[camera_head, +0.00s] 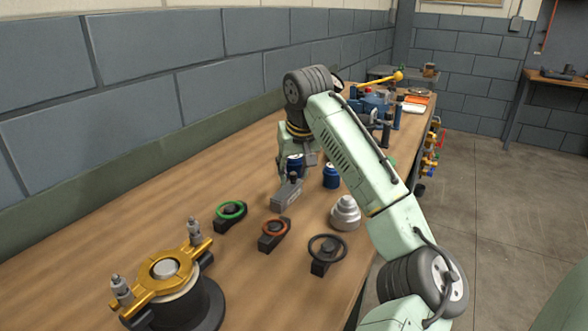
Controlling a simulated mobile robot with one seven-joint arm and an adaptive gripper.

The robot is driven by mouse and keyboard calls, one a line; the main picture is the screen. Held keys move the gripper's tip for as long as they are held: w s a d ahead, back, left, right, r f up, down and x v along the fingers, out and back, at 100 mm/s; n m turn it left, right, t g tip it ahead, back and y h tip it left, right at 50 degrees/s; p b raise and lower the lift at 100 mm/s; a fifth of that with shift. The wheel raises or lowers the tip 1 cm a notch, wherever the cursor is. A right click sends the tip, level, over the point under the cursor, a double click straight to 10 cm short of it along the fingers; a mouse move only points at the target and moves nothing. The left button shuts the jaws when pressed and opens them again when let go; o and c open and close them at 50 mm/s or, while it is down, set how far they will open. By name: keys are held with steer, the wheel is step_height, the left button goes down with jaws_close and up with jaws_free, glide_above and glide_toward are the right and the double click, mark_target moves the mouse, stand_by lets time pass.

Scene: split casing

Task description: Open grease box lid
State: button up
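My arm reaches over the workbench, and my gripper (291,176) points down at a small grey box (286,196) near the middle of the bench. This box may be the grease box; no label is readable. A dark knob-like part stands on its top, right at the fingertips. I cannot tell whether the fingers touch it or are closed on it. A blue cylinder (294,164) shows behind the fingers, partly hidden by them. A second blue cylinder (331,177) stands just to the right. No raised lid is visible.
Three ring-topped parts, green (230,211), orange (274,229) and black (326,250), lie nearer. A grey stepped part (345,213) stands right of the box. A gold-clamped casing (166,276) stands at front left. Tools crowd the far bench; a block wall (130,105) runs along the left.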

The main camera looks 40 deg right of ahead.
steer(key=shift+c, duration=0.2)
jaws_close()
stand_by(0.6)
